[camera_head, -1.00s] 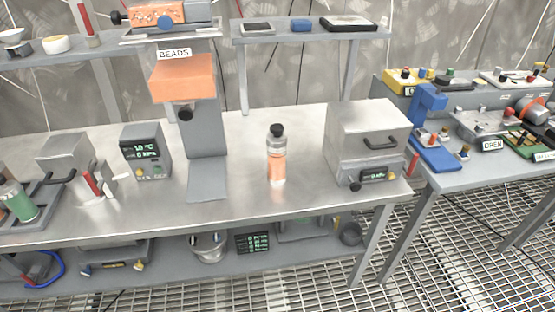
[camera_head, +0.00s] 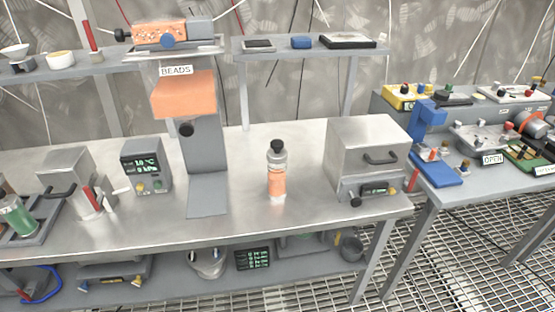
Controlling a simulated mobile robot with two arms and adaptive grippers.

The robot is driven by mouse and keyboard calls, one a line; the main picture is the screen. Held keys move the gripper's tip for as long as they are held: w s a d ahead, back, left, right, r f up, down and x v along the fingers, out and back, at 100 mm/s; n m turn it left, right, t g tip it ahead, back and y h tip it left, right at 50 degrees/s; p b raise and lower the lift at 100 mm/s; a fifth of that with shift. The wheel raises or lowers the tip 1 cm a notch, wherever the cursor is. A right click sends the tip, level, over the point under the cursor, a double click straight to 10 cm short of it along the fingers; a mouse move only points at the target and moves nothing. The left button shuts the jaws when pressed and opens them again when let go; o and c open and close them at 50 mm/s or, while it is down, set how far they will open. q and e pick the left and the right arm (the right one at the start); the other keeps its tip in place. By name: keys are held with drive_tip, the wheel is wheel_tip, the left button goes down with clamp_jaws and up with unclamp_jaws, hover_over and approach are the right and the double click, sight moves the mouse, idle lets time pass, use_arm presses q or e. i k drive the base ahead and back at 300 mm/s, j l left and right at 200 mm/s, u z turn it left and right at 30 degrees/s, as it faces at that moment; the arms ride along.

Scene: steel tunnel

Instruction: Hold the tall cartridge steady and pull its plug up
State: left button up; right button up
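The tall cartridge (camera_head: 277,183) stands upright on the steel bench, right of the bead dispenser. It has a clear grey upper part and an orange lower part. Its black plug (camera_head: 277,146) sits on top of it. Neither of my grippers shows in the head view.
The bead dispenser (camera_head: 207,150) stands left of the cartridge and a grey box with a handle (camera_head: 367,150) stands right. A display unit (camera_head: 145,165) is further left. A shelf (camera_head: 310,50) runs behind. The bench (camera_head: 250,222) is clear in front of the cartridge.

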sight(276, 145)
drive_tip(key=i+l+u, duration=0.15)
drive_tip(key=i, duration=0.25)
drive_tip(key=i+l+u, duration=0.2)
drive_tip(key=i+l, duration=0.2)
